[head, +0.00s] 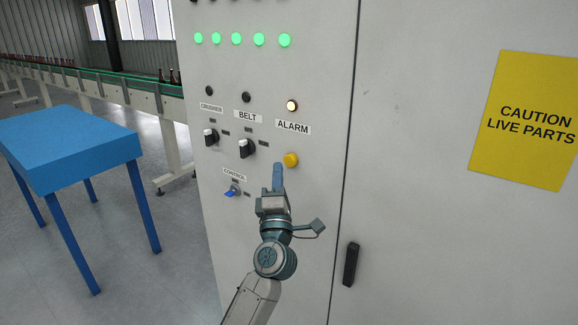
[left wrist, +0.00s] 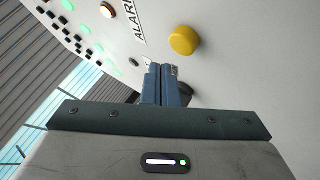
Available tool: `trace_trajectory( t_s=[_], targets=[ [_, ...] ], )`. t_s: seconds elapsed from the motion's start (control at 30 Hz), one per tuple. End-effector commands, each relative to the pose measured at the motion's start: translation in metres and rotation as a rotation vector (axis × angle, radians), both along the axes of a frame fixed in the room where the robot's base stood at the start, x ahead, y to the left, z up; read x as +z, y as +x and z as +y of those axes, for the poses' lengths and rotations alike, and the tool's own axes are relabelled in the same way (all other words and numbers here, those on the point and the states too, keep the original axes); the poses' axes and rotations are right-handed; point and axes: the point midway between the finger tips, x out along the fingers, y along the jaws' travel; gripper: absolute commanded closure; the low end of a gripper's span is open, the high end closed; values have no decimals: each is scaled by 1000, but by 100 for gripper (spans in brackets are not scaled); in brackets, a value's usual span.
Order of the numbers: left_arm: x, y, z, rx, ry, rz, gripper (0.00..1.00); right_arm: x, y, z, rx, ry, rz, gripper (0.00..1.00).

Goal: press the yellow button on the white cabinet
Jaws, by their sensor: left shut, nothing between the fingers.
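The yellow button (head: 290,159) is a round knob below the ALARM label on the white cabinet (head: 400,130). In the left wrist view the yellow button (left wrist: 184,40) stands out from the panel, ahead and a little right of my fingertips. My left gripper (head: 278,168) is shut and empty, its blue fingertips just left of and slightly below the button in the head view. In the left wrist view the closed fingers (left wrist: 160,72) look apart from the button. The alarm lamp (head: 292,105) above the label glows warm white. My right gripper is not in view.
Two black selector knobs (head: 246,148) and a blue key switch (head: 233,190) sit left of the button. A black door handle (head: 351,264) sticks out at lower right. A blue table (head: 70,145) and a bottle conveyor (head: 130,90) stand at the left.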

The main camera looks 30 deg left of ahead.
Motion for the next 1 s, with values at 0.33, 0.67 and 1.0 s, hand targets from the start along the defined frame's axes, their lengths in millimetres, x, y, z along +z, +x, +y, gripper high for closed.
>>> trace_trajectory(
  t_s=[0.33,0.67,1.0],
  targets=[
    [1,14,-1,-1,-1,0,100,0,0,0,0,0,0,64],
    [1,14,-1,-1,-1,0,100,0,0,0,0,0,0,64],
    [1,13,-1,-1,-1,0,100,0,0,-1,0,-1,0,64]
  ],
)
